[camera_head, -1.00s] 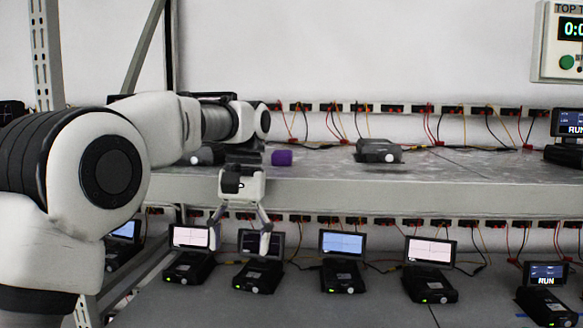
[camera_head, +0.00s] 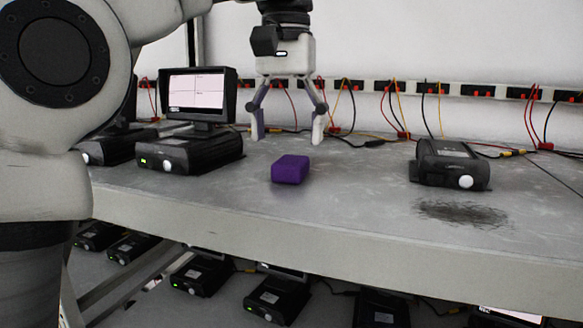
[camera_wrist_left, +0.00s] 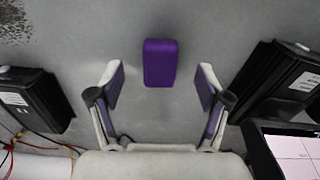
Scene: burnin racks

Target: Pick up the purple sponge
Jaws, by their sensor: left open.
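The purple sponge (camera_head: 290,169) lies on the grey upper shelf in the head view, a small rounded block. My left gripper (camera_head: 286,140) hangs fingers down above the shelf, behind the sponge in the head view. Its two fingers are spread apart with nothing between them. In the left wrist view the sponge (camera_wrist_left: 160,63) lies just beyond the fingertips, roughly centred across the gap of my left gripper (camera_wrist_left: 160,80). The sponge appears untouched by the fingers. My right gripper is not in view.
A black unit with a lit screen (camera_head: 190,145) stands left of the sponge. A black box without a screen (camera_head: 450,163) stands to the right, with a dark smudge (camera_head: 462,214) before it. Sockets and cables line the back wall. The shelf around the sponge is clear.

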